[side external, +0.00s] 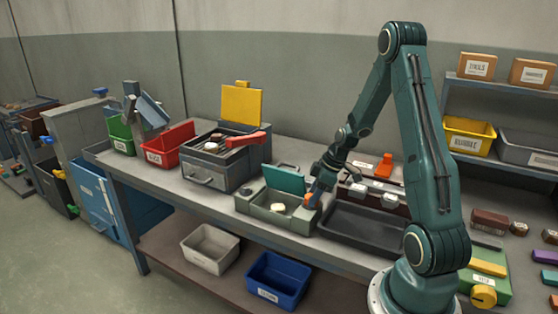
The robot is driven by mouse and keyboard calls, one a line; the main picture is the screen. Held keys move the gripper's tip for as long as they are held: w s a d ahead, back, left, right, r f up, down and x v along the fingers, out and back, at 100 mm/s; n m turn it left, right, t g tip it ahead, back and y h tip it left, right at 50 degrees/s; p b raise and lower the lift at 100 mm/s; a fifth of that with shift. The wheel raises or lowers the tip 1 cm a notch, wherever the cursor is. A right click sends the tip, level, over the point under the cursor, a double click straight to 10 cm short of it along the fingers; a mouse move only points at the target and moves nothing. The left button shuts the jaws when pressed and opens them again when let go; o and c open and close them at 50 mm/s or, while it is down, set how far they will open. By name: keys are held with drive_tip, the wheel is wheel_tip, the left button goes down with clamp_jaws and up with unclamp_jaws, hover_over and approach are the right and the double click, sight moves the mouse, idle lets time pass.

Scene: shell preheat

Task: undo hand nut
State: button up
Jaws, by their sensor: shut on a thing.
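My gripper (314,196) points down at the right side of a grey-green box (256,209) with a raised teal lid (284,179). It is shut on a small orange part (307,201) at that edge of the box. This part may be the hand nut, but it is too small and too covered by the jaws to tell. A round cream piece (278,206) lies inside the box. The threads and the underside of the orange part are hidden.
A grey heater-like box (205,174) with a raised yellow lid (241,104) and red handle (246,139) stands left. A dark tray (358,228) lies right of my gripper. A red bin (172,147) stands farther left. Shelves with bins rise at the right.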

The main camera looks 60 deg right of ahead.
drive_tip(key=o, duration=1)
drive_tip(key=shift+r, duration=0.15)
drive_tip(key=v, duration=1.3)
drive_tip(key=shift+s+d+r, duration=0.1)
drive_tip(key=shift+s+r, duration=0.1)
